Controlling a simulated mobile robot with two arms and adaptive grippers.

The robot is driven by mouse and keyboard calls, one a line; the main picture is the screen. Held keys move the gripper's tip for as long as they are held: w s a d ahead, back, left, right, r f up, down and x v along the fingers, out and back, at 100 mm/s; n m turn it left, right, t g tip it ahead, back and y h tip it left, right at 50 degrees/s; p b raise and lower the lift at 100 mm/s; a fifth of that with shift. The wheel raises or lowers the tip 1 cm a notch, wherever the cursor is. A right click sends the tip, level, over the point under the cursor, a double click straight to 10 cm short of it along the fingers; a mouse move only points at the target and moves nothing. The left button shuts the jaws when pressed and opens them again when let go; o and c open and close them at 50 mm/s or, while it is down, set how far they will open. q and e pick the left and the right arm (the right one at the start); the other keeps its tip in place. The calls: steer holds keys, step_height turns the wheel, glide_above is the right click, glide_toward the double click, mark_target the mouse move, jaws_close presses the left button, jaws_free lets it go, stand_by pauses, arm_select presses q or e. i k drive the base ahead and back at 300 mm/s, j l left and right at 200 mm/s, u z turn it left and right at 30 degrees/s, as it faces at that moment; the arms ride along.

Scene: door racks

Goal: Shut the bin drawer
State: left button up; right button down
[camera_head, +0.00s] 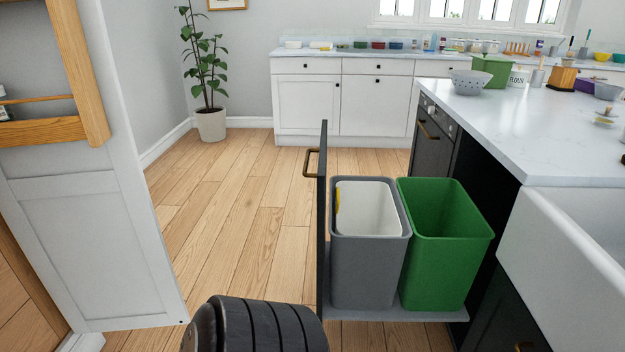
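The bin drawer is pulled out from under the counter. Its dark front panel (322,225) stands upright at its left end, with a brass handle (310,163) on the outer side. The drawer's base shelf (390,314) carries a grey bin (368,270) with a white liner and a green bin (445,260). A black ribbed rounded part, seemingly of my own arm, shows at the bottom, left of the front panel. Neither gripper's fingers are in view.
The white counter (540,125) and white sink (570,270) are at the right. A white door with a wooden rack (85,70) stands open at the left. A potted plant (210,122) stands at the back. The wooden floor left of the drawer front is clear.

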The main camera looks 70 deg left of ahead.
mark_target(427, 272)
steer(key=k+j+u, duration=0.3)
steer(key=u, duration=0.15)
steer(key=k+j+u, duration=0.25)
steer(key=j+u, duration=0.25)
steer(key=u, duration=0.85)
